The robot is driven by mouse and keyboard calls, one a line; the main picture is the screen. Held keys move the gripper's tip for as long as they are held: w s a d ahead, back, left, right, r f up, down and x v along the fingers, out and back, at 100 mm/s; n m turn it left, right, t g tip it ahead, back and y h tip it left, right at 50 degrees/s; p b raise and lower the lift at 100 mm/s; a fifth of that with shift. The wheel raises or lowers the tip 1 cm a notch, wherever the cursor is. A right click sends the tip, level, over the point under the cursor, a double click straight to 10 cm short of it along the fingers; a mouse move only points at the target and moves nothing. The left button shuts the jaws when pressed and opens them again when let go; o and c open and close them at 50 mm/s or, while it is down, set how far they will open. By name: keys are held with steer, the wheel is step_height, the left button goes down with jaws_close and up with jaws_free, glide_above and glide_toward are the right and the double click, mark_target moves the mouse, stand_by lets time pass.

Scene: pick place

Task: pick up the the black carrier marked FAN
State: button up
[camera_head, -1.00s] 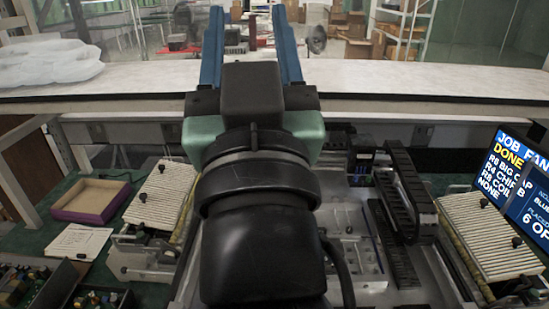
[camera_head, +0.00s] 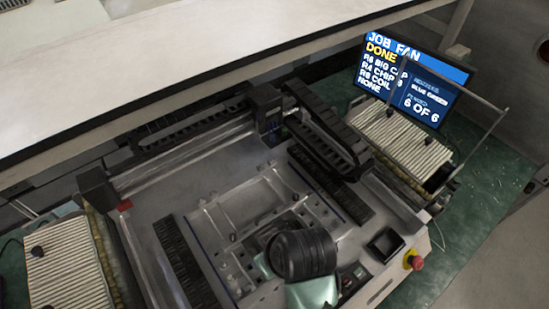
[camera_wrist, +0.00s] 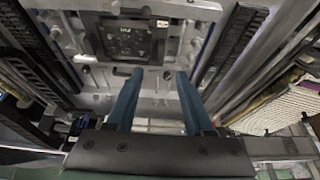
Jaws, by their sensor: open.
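A black square carrier (camera_wrist: 128,40) lies on the grey machine bed, near the top centre of the wrist view. It holds a dark board, and its marking is too small to read. My gripper (camera_wrist: 160,73) is open, with two blue fingers pointing toward the bed. The fingertips appear just short of the carrier's near edge in the picture, with nothing between them. The height gap cannot be told. In the head view my black wrist (camera_head: 303,254) is over the front of the bed and hides the fingers and most of what lies under them.
The bed (camera_head: 215,215) has black cable chains (camera_head: 330,140) and rails around it. Ribbed feeders stand left (camera_head: 65,265) and right (camera_head: 400,135). A screen (camera_head: 415,80) reads "JOB FAN DONE". A red stop button (camera_head: 413,260) is at the front right. A white bench (camera_head: 170,60) runs behind.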

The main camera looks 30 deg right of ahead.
steer(key=x, duration=0.5)
steer(key=shift+w+f, duration=0.15)
steer(key=shift+f, duration=0.15)
steer(key=shift+p+x, duration=1)
steer(key=shift+x, duration=1.6)
steer(key=shift+w+a, duration=0.1)
steer(key=shift+c, duration=0.3)
jaws_close()
